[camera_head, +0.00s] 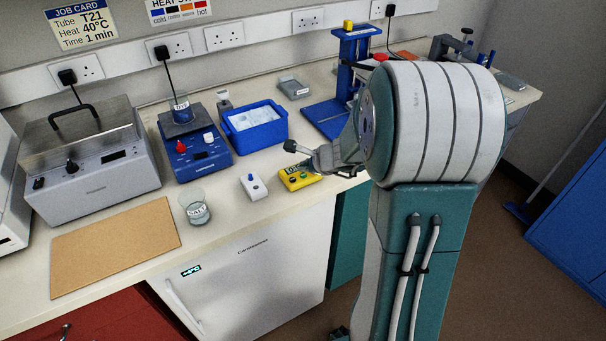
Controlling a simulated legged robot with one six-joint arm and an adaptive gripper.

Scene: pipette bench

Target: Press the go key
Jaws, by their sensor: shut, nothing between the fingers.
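A small yellow box (300,178) with a display and green keys sits near the front edge of the bench. The lettering on its keys is too small to read, so I cannot tell which is the go key. My gripper (312,157) is shut and empty, just above and behind the yellow box in the picture. It overlaps the box's upper edge; I cannot tell whether they touch. My large grey and teal arm fills the right of the view and hides part of the bench behind it.
A small white box (253,187) and a glass beaker (195,209) stand left of the yellow box. Behind are a blue tray (254,138), a blue stirrer unit (199,160) and a blue stand (325,117). A brown board (115,245) lies at left.

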